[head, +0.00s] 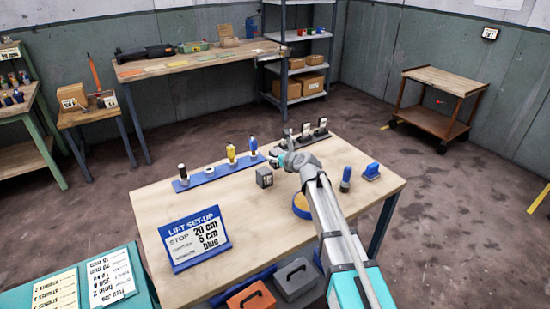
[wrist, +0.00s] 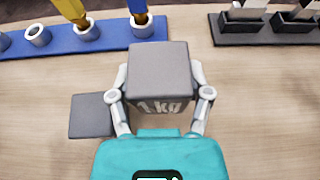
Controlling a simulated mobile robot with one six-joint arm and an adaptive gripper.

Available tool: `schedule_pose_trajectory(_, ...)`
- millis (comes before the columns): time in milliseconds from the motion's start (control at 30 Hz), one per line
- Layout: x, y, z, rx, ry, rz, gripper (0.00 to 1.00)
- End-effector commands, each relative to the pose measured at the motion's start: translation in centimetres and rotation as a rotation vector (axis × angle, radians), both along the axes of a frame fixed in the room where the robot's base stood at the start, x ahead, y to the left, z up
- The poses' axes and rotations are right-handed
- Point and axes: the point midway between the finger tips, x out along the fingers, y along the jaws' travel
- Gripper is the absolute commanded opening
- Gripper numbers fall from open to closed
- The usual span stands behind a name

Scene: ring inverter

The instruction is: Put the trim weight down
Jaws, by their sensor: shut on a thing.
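The trim weight (wrist: 158,72) is a grey block marked "1 kg" and sits between the two fingers of my gripper (wrist: 160,95) in the wrist view. The fingers are shut on its sides. I cannot tell whether its underside touches the table. In the head view my gripper (head: 281,160) is over the far part of the wooden table (head: 270,240), and the held weight is largely hidden there. A second grey block (head: 264,177) stands on the table just left of and nearer than my gripper; it also shows in the wrist view (wrist: 92,115).
A blue rack (head: 205,176) with upright tools lies beyond the gripper to the left, a dark rack (head: 313,143) to the right. A blue sign (head: 195,240) stands front left. Blue items (head: 371,172) are right of my arm. Bare tabletop lies between sign and arm.

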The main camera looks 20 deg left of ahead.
Motion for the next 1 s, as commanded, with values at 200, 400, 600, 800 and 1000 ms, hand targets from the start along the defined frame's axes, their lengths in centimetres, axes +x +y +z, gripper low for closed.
schedule_pose_trajectory(200,0.0,0.0,0.1,0.002,-0.001,-0.001,0.03)
schedule_pose_trajectory(400,0.4,0.3,-0.5,0.002,-0.001,-0.001,0.03)
schedule_pose_trajectory(600,0.7,0.5,-1.9,0.002,-0.001,0.000,0.03)
schedule_pose_trajectory(800,0.7,0.5,-3.3,0.002,-0.001,0.000,0.03)
schedule_pose_trajectory(1000,0.7,0.5,-3.9,0.002,-0.001,0.000,0.03)
